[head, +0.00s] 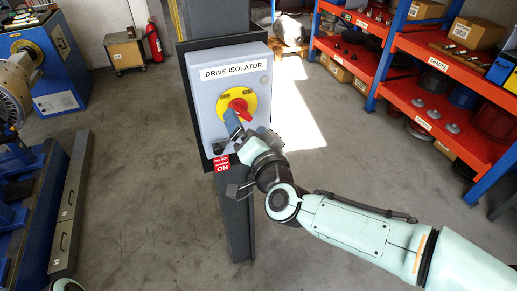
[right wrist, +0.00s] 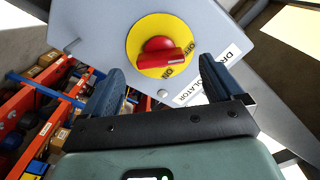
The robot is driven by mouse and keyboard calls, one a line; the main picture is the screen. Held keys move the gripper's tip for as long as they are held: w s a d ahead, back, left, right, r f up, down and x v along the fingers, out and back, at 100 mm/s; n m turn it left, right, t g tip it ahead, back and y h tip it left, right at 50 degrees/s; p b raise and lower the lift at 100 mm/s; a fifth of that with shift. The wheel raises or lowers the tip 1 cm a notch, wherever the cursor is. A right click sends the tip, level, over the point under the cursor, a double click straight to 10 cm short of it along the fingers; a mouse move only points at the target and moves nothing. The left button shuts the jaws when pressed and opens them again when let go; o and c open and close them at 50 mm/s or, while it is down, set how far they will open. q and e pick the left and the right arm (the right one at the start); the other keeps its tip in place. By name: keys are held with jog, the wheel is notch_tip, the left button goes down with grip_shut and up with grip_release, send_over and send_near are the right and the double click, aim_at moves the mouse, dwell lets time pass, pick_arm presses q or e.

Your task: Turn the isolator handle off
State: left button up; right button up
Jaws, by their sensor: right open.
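The grey drive isolator box (head: 262,75) is fixed to a dark post in the head view. Its red handle (head: 239,106) sits on a yellow disc (head: 224,99). In the right wrist view the red handle (right wrist: 165,58) lies across the yellow disc (right wrist: 149,31), with OFF and ON marks near one end; its exact setting is hard to tell. My right gripper (head: 230,133) is in front of the box's lower part, partly covering it. In the wrist view its blue fingers (right wrist: 160,82) are open, with the handle beyond the gap and nothing gripped. My left gripper is not visible.
Orange shelves (head: 430,88) with boxes and parts stand at the right. A blue cabinet (head: 50,62) and a long grey beam (head: 70,205) are at the left. The floor between is clear.

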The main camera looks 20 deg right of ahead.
jog(key=s, duration=0.8)
jog(key=shift+b, duration=0.3)
jog(key=shift+d, duration=0.1)
notch_tip(320, 180, down, 39)
jog(key=w+n+g+y, duration=0.1)
jog(key=n+g, duration=0.2)
jog(key=g, duration=0.7)
jog(key=s+a+f+n+g+y, duration=0.1)
jog(key=s+f+g, duration=0.8)
jog(key=s+f, duration=1.3)
jog(key=s+y, duration=0.1)
jog(key=s, duration=0.1)
jog(key=shift+s+a+p, duration=0.3)
jog(key=shift+s+p, duration=0.05)
